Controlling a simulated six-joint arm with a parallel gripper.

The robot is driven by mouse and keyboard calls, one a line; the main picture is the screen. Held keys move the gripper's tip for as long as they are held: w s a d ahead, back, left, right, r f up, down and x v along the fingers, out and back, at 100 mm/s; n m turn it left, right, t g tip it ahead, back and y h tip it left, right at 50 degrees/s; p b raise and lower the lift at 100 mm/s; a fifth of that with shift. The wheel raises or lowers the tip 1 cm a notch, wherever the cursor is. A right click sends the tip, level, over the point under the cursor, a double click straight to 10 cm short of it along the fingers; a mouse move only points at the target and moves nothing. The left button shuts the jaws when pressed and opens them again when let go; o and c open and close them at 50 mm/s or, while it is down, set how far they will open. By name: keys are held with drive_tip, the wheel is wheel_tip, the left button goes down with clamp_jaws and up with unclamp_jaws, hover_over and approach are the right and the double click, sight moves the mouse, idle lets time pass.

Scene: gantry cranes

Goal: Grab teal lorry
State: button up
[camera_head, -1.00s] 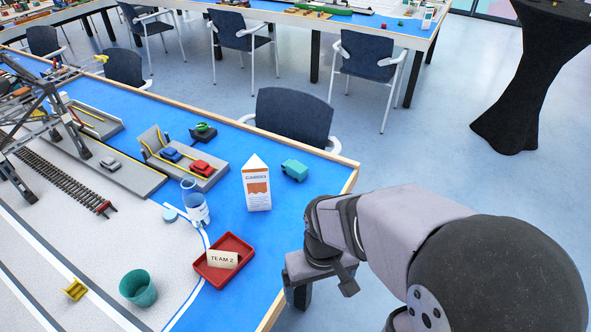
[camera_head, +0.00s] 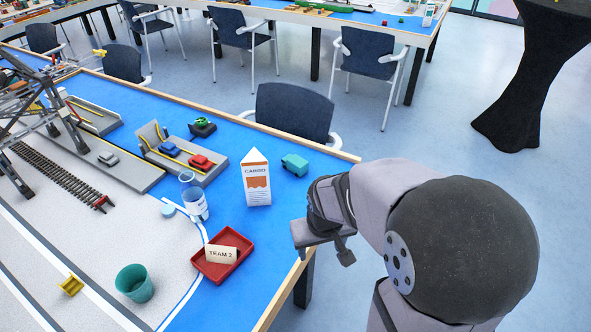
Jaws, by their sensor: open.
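The teal lorry (camera_head: 294,164) is a small boxy toy. It stands on the blue table top near the right corner, to the right of the white carton. My gripper (camera_head: 323,248) is open and empty. It hangs near the table's right edge, below and slightly right of the lorry in the picture, clearly apart from it. My arm hides part of the floor but not the lorry.
A carton marked CARGO (camera_head: 257,178) stands left of the lorry. A red tray (camera_head: 222,264) with a TEAM 2 card, a clear bottle (camera_head: 194,198) and a teal cup (camera_head: 134,284) stand further left. A chair (camera_head: 294,113) is behind the table edge.

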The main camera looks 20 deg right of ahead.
drive_tip(key=w+d+f+t+b, duration=0.1)
drive_tip(key=w+d+t+b, duration=0.3)
drive_tip(key=w, duration=0.7)
drive_tip(key=w+d+f+n+t+b, duration=0.1)
drive_tip(key=w+d+f+t+b, duration=0.25)
drive_tip(key=w, duration=0.65)
drive_tip(key=w+d+r+t+b, duration=0.1)
drive_tip(key=w+d+t+b, duration=0.4)
drive_tip(key=w, duration=0.6)
drive_tip(key=n+y+b, duration=0.5)
drive_tip(key=y+b, duration=0.4)
drive_tip(key=y, duration=0.1)
approach(305, 166)
drive_tip(key=w, duration=0.2)
drive_tip(key=shift+w+a+r+t, duration=0.25)
drive_tip(key=shift+w, duration=0.1)
drive_tip(key=shift+s+a+f+n, duration=0.1)
drive_tip(key=shift+s+f+n, duration=0.1)
drive_tip(key=shift+s+n, duration=0.1)
drive_tip(key=shift+a+x, duration=0.25)
drive_tip(key=shift+x, duration=3.45)
drive_tip(key=shift+s+f, duration=0.15)
drive_tip(key=shift+f, duration=0.05)
drive_tip(key=shift+c, duration=0.6)
